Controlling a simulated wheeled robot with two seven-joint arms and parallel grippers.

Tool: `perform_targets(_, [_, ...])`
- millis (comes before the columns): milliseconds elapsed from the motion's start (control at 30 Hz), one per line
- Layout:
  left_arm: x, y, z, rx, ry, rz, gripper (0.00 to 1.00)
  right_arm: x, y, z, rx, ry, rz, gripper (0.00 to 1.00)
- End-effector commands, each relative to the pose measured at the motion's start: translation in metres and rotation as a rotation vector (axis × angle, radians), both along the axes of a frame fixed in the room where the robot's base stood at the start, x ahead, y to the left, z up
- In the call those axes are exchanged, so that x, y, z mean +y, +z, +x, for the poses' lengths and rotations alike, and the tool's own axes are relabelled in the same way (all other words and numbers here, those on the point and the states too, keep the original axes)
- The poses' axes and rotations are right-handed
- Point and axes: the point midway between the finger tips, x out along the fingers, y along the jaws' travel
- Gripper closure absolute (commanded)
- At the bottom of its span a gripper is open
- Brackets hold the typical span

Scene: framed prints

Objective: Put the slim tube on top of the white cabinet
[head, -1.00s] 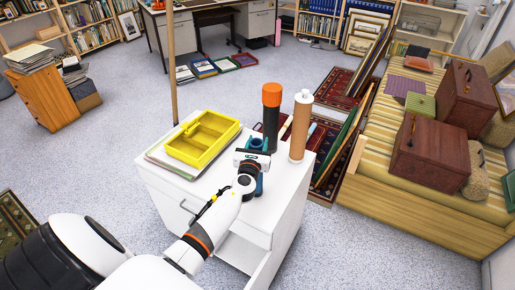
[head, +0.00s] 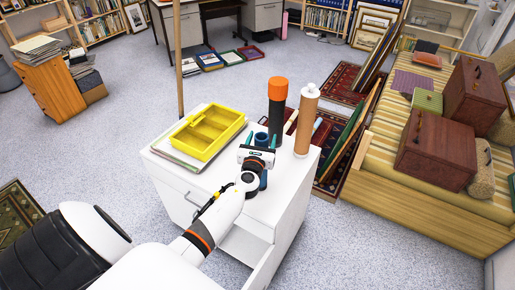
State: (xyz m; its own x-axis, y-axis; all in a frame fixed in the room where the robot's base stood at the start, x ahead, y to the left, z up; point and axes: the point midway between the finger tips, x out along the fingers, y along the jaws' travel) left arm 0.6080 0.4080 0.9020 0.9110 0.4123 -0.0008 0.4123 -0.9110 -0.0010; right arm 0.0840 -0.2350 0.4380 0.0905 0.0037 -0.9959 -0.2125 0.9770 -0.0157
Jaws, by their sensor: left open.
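The white cabinet (head: 217,178) stands in the middle, with an opening low at its front right. Two upright tubes show at its back right corner: a black tube with an orange cap (head: 277,108) and a brown tube with a pale cap (head: 305,122). Both seem to stand on its top. I cannot tell which one is the slim tube. My left gripper (head: 266,140) is open above the cabinet top, in front of the black tube, and hides its lower end. I cannot tell whether it touches the tube. My right gripper is not in view.
A yellow tray (head: 208,132) on papers or folders fills the cabinet top's left back. A thin wooden post (head: 178,60) rises behind it. Framed pieces (head: 350,125) lean at the right, beside a striped daybed (head: 385,180) bearing brown boxes (head: 436,150).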

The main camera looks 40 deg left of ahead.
Motion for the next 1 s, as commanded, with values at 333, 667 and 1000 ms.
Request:
perform_targets(333, [-0.031, -0.001, -0.069, 0.002, -0.001, -0.003, 0.37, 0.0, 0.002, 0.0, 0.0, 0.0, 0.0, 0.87])
perform_targets(667, [-0.044, 0.0, -0.097, 0.0, 0.0, 0.0, 0.37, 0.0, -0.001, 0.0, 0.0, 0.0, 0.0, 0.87])
perform_targets(1000, [-0.044, 0.0, -0.097, 0.0, 0.0, 0.0, 0.37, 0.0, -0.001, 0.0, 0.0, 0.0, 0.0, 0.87])
